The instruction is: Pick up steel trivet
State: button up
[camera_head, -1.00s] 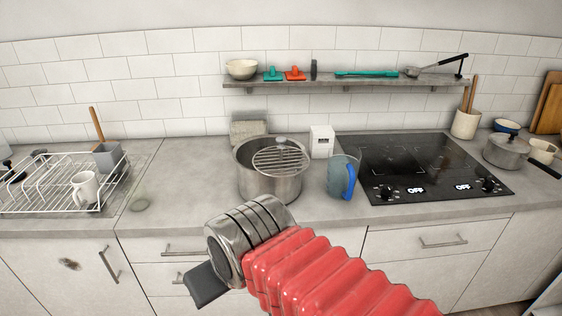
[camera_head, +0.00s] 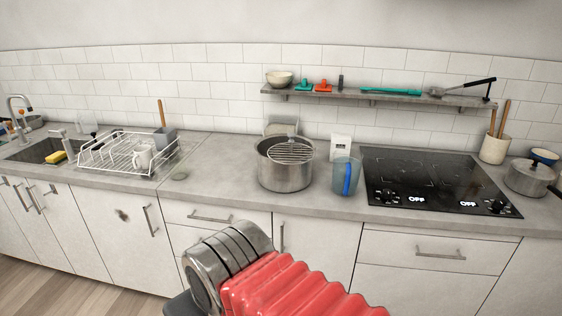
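The steel trivet (camera_head: 291,152) is a round wire grid at the mouth of a large steel pot (camera_head: 286,178) on the counter. It seems to lie across the right part of the opening; I cannot tell whether it rests on the rim or partly inside. My arm, with a red ribbed sleeve and steel rings, reaches in from the bottom, in front of the counter and well apart from the trivet. Only a dark piece of my gripper (camera_head: 180,304) shows at the bottom edge. Its fingertips are hidden or out of frame.
A blue-handled jug (camera_head: 345,178) and a white box (camera_head: 340,147) stand right of the pot. A black cooktop (camera_head: 430,180) lies further right. A white wire rack (camera_head: 125,156) with a mug (camera_head: 143,157) stands left. The counter left of the pot is mostly clear.

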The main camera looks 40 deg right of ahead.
aim_at(290, 135)
jog(key=u, duration=0.2)
jog(key=k, duration=0.55)
jog(key=u, duration=0.2)
jog(key=i, duration=1.05)
jog(key=z, duration=0.55)
jog(key=i, duration=0.7)
jog(key=z, duration=0.65)
jog(key=i, duration=0.65)
jog(key=z, duration=0.4)
